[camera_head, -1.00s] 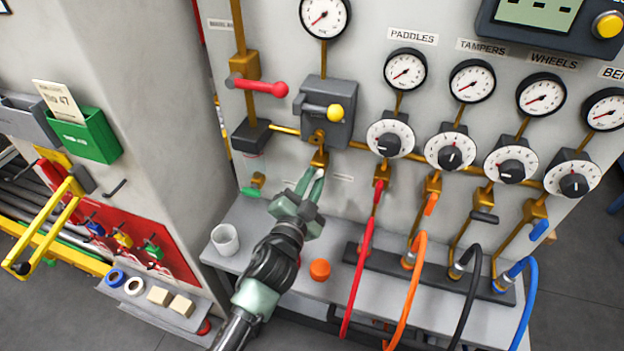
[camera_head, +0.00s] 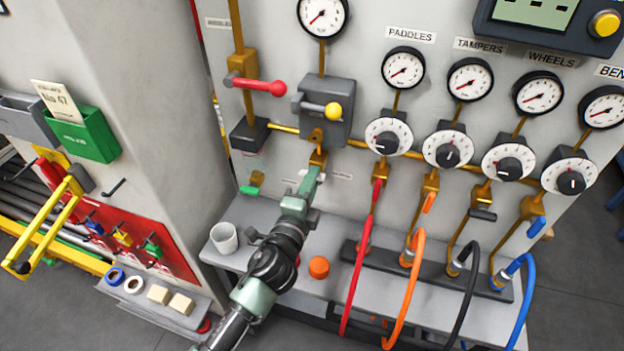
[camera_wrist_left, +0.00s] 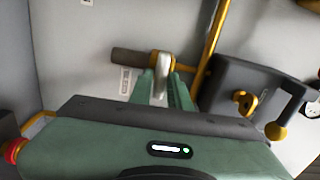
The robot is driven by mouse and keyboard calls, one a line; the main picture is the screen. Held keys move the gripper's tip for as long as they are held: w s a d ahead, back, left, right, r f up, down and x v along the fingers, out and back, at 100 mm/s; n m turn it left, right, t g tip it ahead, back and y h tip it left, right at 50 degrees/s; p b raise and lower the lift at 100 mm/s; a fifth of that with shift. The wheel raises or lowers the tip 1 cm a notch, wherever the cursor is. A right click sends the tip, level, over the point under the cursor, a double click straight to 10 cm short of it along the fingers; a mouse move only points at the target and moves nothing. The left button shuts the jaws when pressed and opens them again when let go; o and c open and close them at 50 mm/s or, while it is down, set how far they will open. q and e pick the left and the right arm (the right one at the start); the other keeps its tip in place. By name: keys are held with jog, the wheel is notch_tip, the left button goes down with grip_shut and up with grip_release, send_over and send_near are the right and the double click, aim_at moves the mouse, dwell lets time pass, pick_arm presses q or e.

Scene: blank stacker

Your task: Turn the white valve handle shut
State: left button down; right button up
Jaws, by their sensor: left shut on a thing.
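The white valve handle (camera_wrist_left: 162,68) shows in the left wrist view, between the green fingertips of my left gripper (camera_wrist_left: 160,88). The gripper is shut on the handle. The handle sits against a brass fitting (camera_wrist_left: 182,66) on the pipe. In the head view my left gripper (camera_head: 311,178) reaches up to the brass valve body (camera_head: 318,157) below the grey box; there the fingers are seen nearly edge-on and hide the handle. My right gripper is in neither view.
The grey box with a yellow-knobbed lever (camera_head: 322,108) is just above the gripper. A red lever (camera_head: 258,86) is at upper left. A white cup (camera_head: 224,238) and orange cap (camera_head: 319,267) stand on the shelf. A red hose (camera_head: 361,270) hangs to the right.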

pick_arm(q)
jog(key=shift+f+m, duration=0.1)
jog(key=shift+m, duration=0.3)
jog(key=c, duration=1.4)
grip_release()
jog(key=shift+c, duration=0.2)
jog(key=shift+s, duration=0.1)
jog(key=b+v, duration=0.1)
jog(key=v, duration=0.6)
jog(key=shift+s, duration=0.3)
jog(key=shift+a, duration=0.1)
